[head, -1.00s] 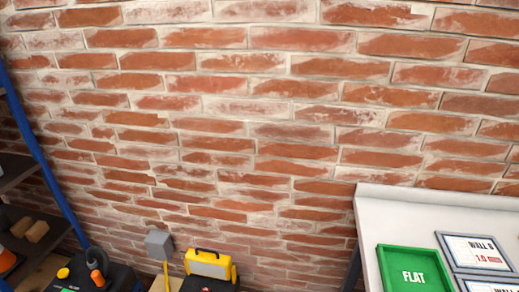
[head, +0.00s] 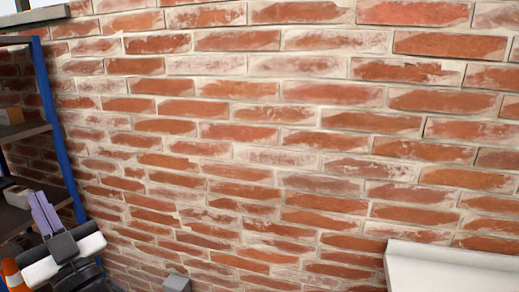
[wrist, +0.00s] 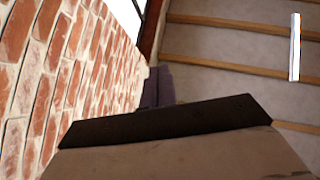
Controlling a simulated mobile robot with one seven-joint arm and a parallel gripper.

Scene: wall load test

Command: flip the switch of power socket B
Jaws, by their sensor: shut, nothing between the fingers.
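I cannot make out power socket B or its switch in either view. My gripper (head: 41,199) is at the lower left of the head view, pointing up in front of the blue-framed shelf. Its purple fingers are together with nothing between them. In the wrist view the fingers (wrist: 157,74) show beyond the dark edge of the hand, with the brick wall to the left and the ceiling above. The gripper touches nothing that I can see.
A brick wall (head: 250,130) fills most of the head view. A shelf with a blue post (head: 47,85) stands at the left. A small grey box (head: 177,283) shows at the bottom edge. A white surface (head: 450,272) is at the lower right. An orange cone (head: 12,276) is partly visible.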

